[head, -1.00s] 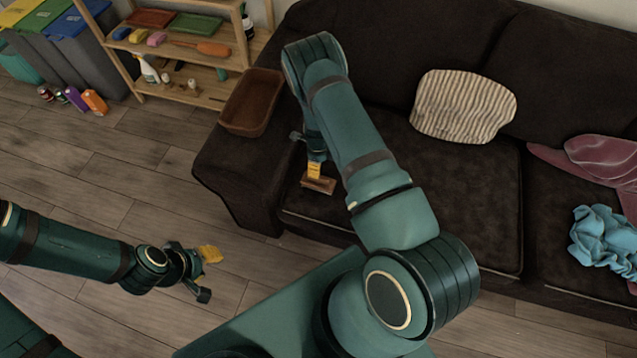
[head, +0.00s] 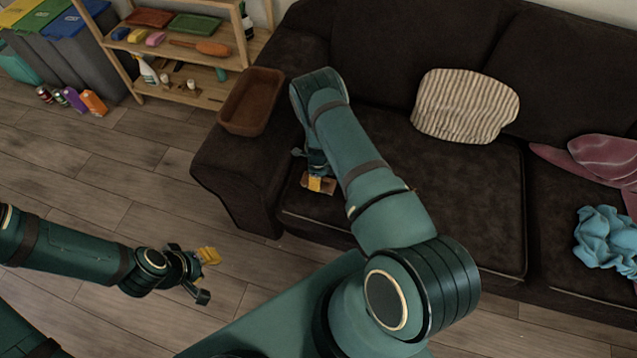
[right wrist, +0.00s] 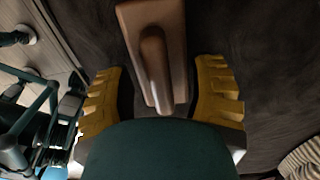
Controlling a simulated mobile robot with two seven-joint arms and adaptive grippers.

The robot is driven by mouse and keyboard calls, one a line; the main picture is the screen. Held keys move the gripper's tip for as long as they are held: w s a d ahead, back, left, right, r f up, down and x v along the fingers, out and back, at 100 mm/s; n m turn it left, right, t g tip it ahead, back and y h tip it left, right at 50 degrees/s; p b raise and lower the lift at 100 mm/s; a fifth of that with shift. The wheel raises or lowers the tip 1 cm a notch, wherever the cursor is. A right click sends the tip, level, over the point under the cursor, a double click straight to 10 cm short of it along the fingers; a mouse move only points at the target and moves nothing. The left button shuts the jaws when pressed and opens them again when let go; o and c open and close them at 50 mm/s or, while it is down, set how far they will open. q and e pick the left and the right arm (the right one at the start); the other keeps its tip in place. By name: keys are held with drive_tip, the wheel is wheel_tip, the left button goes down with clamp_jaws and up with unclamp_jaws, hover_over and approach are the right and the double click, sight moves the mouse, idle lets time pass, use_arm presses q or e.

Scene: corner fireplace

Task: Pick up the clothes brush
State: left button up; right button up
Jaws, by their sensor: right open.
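The clothes brush (head: 328,187), a small brown wooden block, lies on the dark sofa seat near its left end. In the right wrist view the brush (right wrist: 172,22) has a flat back with a raised rounded handle pointing toward me. My right gripper (head: 316,183) is low over the brush in the head view. In the right wrist view its two yellow fingers (right wrist: 160,95) are open, one on either side of the handle, with gaps showing. Any contact cannot be told. My left gripper (head: 207,272) hangs over the floor, away from the brush; its finger opening is unclear.
A brown tray (head: 236,122) sits on the sofa's left armrest, close to my right forearm. A striped cushion (head: 464,106) and a blue cloth (head: 604,238) are on the sofa to the right. A wooden shelf (head: 205,95) stands behind left.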

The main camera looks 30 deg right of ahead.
clamp_jaws()
drive_tip(key=shift+r, duration=0.1)
wheel_tip(320, 180, up, 10)
drive_tip(key=shift+f+p, duration=0.1)
drive_tip(key=shift+p, duration=1)
